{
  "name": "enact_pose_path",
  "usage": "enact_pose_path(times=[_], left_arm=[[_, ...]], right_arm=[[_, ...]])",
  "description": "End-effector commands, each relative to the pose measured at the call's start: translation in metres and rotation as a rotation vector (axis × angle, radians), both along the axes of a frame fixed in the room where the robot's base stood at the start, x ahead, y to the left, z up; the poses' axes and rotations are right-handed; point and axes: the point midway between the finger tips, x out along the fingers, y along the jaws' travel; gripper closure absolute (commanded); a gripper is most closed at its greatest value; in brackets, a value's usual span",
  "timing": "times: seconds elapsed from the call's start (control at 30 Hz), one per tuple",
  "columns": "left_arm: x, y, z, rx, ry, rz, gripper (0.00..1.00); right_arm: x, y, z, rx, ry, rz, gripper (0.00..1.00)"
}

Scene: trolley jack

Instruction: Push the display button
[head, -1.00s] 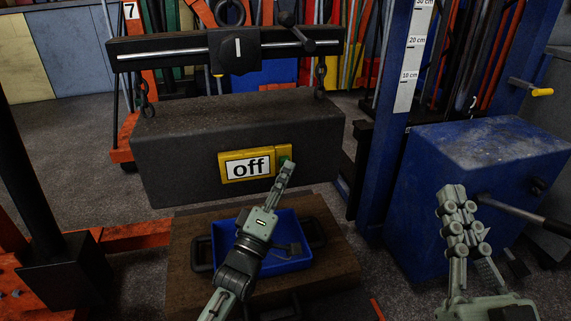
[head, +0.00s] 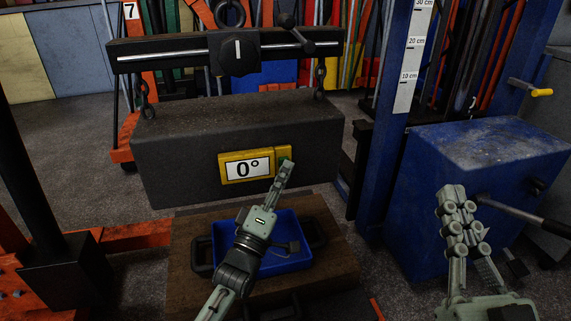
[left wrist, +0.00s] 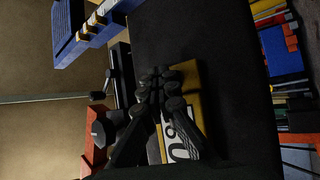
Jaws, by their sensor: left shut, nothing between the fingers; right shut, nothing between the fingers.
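The yellow-framed display (head: 248,167) is on the front of a dark hanging block (head: 190,135) and reads "0°". A green button (head: 286,162) shows at the right end of its frame. My left gripper (head: 287,169) is shut and empty, its tips at the button in the head view; whether they touch it I cannot tell. In the left wrist view the display (left wrist: 180,137) is partly hidden behind the shut fingers (left wrist: 160,75), and the button is hidden. My right gripper (head: 452,192) is shut and empty at the right, in front of the blue box.
A blue tray (head: 292,262) lies on a wooden board (head: 335,262) below the left gripper. A blue box (head: 500,145) with a lever stands at the right beside a blue post with a scale (head: 407,75). The block hangs by chains from a bar (head: 165,54).

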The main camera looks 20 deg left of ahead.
Motion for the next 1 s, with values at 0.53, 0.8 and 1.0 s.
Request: enact_pose_path(times=[0.53, 0.8, 1.0], left_arm=[[-0.016, -0.01, 0.002, -0.002, 0.0, -0.001, 1.0], [-0.038, -0.025, 0.002, -0.002, 0.002, -0.002, 1.0], [-0.052, -0.034, 0.001, -0.002, 0.0, -0.001, 1.0]], right_arm=[[0.0, 0.0, 0.012, 0.002, -0.003, 0.0, 1.0], [0.0, 0.0, 0.022, 0.002, -0.003, 0.0, 1.0], [0.0, 0.0, 0.026, 0.002, -0.002, 0.0, 1.0]])
